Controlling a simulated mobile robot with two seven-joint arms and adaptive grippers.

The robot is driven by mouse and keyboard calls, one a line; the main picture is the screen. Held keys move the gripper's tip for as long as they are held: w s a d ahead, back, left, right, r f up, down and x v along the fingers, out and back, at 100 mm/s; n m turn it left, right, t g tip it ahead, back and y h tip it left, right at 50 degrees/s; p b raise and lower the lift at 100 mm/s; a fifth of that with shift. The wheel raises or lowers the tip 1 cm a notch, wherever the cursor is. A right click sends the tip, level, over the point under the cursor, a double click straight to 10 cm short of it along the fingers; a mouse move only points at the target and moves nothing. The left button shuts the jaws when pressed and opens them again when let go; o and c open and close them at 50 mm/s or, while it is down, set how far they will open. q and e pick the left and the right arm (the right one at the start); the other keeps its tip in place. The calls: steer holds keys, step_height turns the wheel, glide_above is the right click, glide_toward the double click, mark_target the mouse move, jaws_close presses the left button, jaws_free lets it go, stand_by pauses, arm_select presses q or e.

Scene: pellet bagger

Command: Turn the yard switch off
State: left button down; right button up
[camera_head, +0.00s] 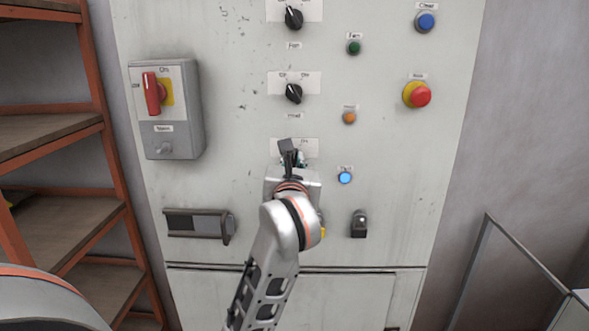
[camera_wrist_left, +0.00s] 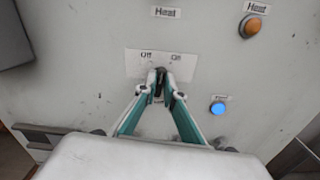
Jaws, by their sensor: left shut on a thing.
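The yard switch is the black rotary knob (camera_wrist_left: 160,84) on a white plate (camera_wrist_left: 130,62) with two small position labels at its top, in the lowest row of knobs. My left gripper (camera_wrist_left: 161,80) is shut on this knob, one finger on each side. In the head view the left gripper (camera_head: 290,158) reaches up to the panel and hides most of the knob, so its exact angle is hard to tell. A blue lamp (camera_head: 345,178) right of the switch is lit; it also shows in the left wrist view (camera_wrist_left: 218,108). My right gripper is not in view.
Two similar black knobs (camera_head: 294,93) sit above. An orange lamp (camera_head: 349,118), a green lamp (camera_head: 354,48), a red button (camera_head: 420,95) and a blue button (camera_head: 426,22) are to the right. A grey box with a red handle (camera_head: 153,93) and a shelf rack (camera_head: 118,150) stand left.

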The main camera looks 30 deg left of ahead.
arm_select(q)
steer(key=n+b, duration=0.2)
steer(key=n, duration=0.1)
steer(key=n+b, duration=0.2)
steer(key=shift+a+f, duration=0.1)
steer(key=shift+f, duration=0.15)
steer(key=shift+r+n+b, duration=0.1)
steer(key=shift+n+b, duration=0.75)
steer(key=shift+n, duration=0.25)
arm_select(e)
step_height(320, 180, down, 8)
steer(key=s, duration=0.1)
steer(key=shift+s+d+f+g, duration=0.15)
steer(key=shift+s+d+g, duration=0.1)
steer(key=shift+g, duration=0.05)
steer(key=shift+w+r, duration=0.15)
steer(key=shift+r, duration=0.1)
arm_select(q)
steer(key=c, duration=2.1)
jaws_free()
steer(key=shift+s+r, duration=0.1)
steer(key=shift+c, duration=0.2)
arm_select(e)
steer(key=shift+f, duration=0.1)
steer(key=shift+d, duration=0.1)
arm_select(q)
steer(key=shift+s, duration=0.1)
steer(key=v, duration=0.7)
